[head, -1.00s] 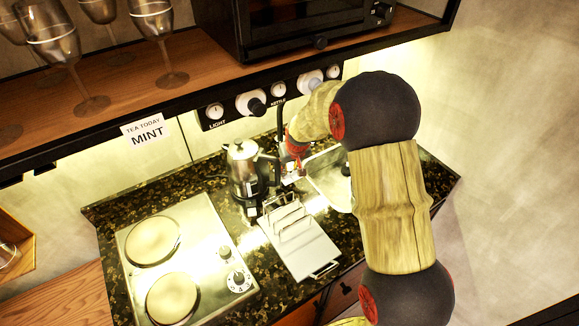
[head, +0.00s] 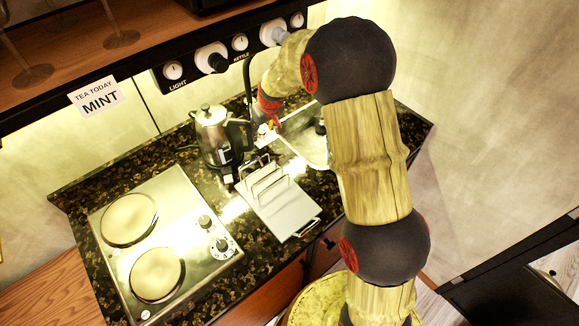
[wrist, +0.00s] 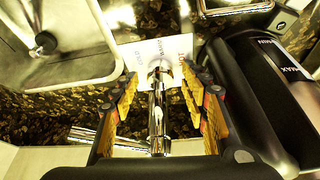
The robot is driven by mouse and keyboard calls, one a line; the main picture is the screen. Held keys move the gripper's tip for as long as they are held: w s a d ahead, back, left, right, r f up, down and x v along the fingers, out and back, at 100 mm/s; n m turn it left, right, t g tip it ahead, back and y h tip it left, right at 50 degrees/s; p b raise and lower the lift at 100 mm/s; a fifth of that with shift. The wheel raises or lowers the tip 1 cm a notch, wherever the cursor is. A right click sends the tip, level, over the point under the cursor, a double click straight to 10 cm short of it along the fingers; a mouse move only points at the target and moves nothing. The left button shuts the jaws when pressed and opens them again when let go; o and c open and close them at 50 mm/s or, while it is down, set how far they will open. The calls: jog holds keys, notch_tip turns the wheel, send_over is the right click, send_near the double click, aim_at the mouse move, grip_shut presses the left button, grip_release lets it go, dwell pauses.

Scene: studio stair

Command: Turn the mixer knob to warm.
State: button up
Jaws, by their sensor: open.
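In the wrist view, a chrome mixer with a round knob (wrist: 160,74) stands between the two fingers of my gripper (wrist: 158,86). A pale label plate (wrist: 150,50) behind it carries words that seem to read cold, warm and hot. The fingers are apart, one on each side of the mixer, with visible gaps. A small red mark shows on the knob, but I cannot tell which word it points to. In the head view, my gripper (head: 267,122) is beside the sink, and my wrist and the fingers largely hide the mixer.
A kettle (head: 218,140) stands close beside my gripper; its dark body (wrist: 268,95) fills the wrist view's right side. The sink basin (wrist: 65,35) lies upper left there. A rack (head: 275,200), a two-plate hob (head: 185,230) and a wall switch panel (head: 240,43) are near.

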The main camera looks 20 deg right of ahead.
jog(key=shift+f+n+y+b, duration=0.3)
jog(key=shift+n+b, duration=0.3)
jog(key=shift+b, duration=0.3)
jog(key=v, duration=0.3)
jog(key=p+v, duration=0.1)
jog(key=v, duration=0.2)
jog(key=shift+s+d, duration=0.15)
jog(key=shift+s, duration=0.15)
jog(key=s+d, duration=0.3)
jog(key=s, duration=0.7)
jog(key=s+a+r+b, duration=0.2)
jog(key=s+r, duration=0.2)
jog(key=s, duration=0.3)
jog(key=s+a+r+m+b, duration=0.1)
jog(key=s+a+r+b, duration=0.1)
jog(key=s, duration=0.6)
notch_tip(320, 180, up, 2)
jog(key=shift+s+r+m+t+b, duration=0.1)
jog(key=shift+s+m+t+b, duration=0.25)
jog(key=shift+b, duration=0.45)
jog(key=shift+a, duration=0.1)
jog(key=s+r+m+h, duration=0.1)
jog(key=s+r, duration=0.2)
jog(key=s, duration=0.9)
jog(key=shift+m, duration=0.35)
